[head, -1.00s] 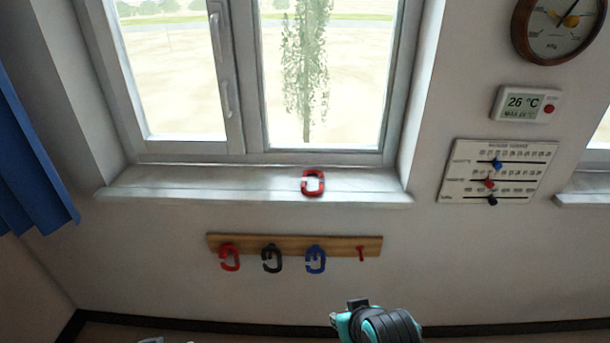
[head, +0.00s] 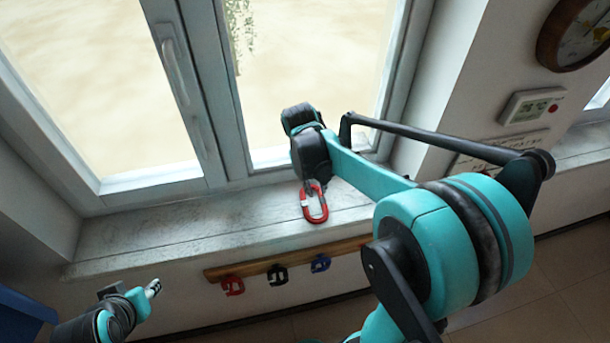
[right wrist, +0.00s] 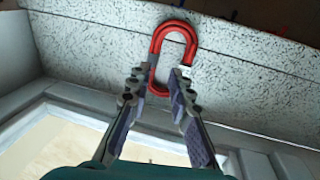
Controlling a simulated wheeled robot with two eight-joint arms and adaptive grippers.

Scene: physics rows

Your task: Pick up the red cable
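A red cable (head: 316,207), a closed-looking loop with a pale patch, lies on the window sill (head: 160,236). My right gripper (head: 310,186) reaches down over its near-window end. In the right wrist view the red cable (right wrist: 173,28) shows between and beyond the fingers of the right gripper (right wrist: 160,80). The fingers are apart, one by each side of the loop; I cannot tell whether they touch it. My left gripper (head: 153,288) is low at the left, away from the sill; its opening is too small to judge.
A wooden rack (head: 250,270) below the sill holds another red loop (head: 232,286), a black one (head: 277,275) and a blue one (head: 320,263). The window frame (head: 215,110) rises behind the sill. The sill's left part is clear.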

